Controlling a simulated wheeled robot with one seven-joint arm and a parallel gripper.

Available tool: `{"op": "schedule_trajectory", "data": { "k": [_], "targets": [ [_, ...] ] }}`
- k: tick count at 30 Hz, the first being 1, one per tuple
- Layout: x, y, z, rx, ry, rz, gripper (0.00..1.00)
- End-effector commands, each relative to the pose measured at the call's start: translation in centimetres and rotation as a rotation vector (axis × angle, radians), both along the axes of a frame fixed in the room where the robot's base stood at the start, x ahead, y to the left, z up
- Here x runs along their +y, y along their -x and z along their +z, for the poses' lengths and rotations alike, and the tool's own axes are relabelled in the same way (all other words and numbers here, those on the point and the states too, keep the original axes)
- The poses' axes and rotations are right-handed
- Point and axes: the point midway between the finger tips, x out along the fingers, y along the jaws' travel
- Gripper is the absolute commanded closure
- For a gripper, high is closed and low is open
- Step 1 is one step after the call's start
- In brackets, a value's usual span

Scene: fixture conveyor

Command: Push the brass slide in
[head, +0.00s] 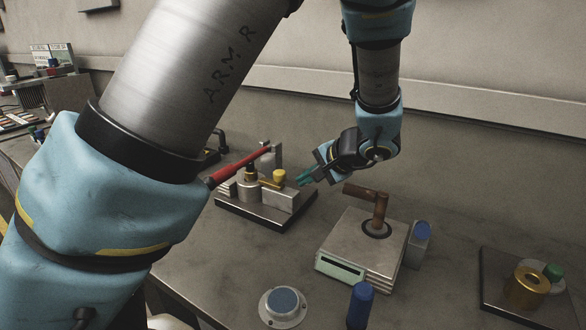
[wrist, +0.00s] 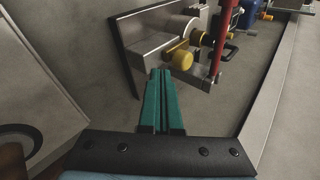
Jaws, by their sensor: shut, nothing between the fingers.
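A brass-yellow knob (head: 279,177), which looks like the end of the brass slide, sits on a grey metal fixture (head: 283,198) on a dark base plate. The knob also shows in the wrist view (wrist: 181,60), just right of and beyond my fingertips. My gripper (head: 304,178) has green fingers, pressed together and empty, pointing at the fixture from the right. In the wrist view its fingertips (wrist: 160,72) appear beside the knob with a small gap, though depth is hard to judge. How far the slide stands out is not clear.
A red lever (head: 240,164) rises over the fixture's left side. A metal box (head: 350,252) with a brown handle stands right of it. A blue button (head: 284,300), a blue cylinder (head: 360,303) and a brass ring (head: 529,284) are nearer. Bench shows between them.

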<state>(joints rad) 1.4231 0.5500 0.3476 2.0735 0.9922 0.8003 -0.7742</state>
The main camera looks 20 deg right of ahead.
Motion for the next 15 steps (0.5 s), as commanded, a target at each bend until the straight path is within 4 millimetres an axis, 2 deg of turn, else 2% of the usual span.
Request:
{"op": "schedule_trajectory", "data": {
  "k": [1,6,15],
  "targets": [
    [0.4,-0.6,-0.5,0.002,-0.005,0.002,1.00],
    [1.4,-2.9,-0.2,0.001,-0.001,0.003,1.00],
    [1.8,-4.1,-0.5,0.001,0.000,0.000,1.00]
  ]
}}
